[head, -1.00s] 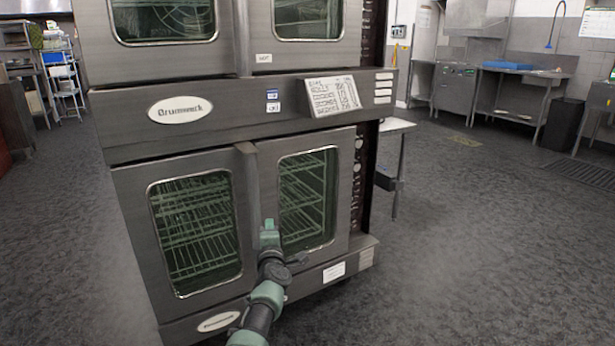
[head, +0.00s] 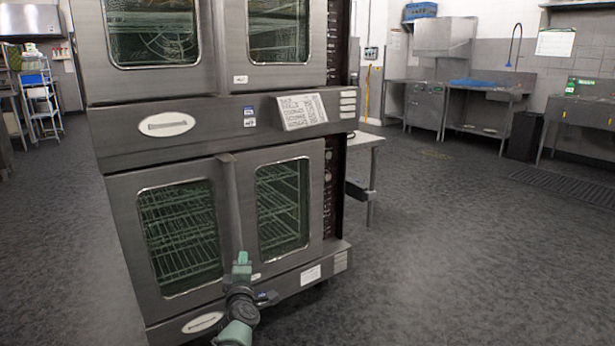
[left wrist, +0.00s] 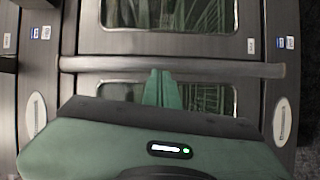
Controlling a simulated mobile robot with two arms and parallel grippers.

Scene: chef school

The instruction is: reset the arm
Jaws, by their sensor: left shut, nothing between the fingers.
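My left gripper (head: 242,262) is in front of the lower part of a stacked steel double oven, near the lower oven's doors. In the left wrist view its green fingers (left wrist: 162,88) are shut together with nothing between them. They point at the oven front and overlap the door handle bar (left wrist: 210,68) in the picture; I cannot tell whether they touch it. The lower oven's left door (head: 180,235) and right door (head: 283,205) are closed, with wire racks showing through the glass. My right gripper does not show.
The double oven (head: 190,128) fills the left middle. A small steel table (head: 365,140) stands just right of it. Steel sinks and counters (head: 490,90) and a dark bin (head: 525,135) line the back wall. Open grey floor (head: 450,250) lies to the right.

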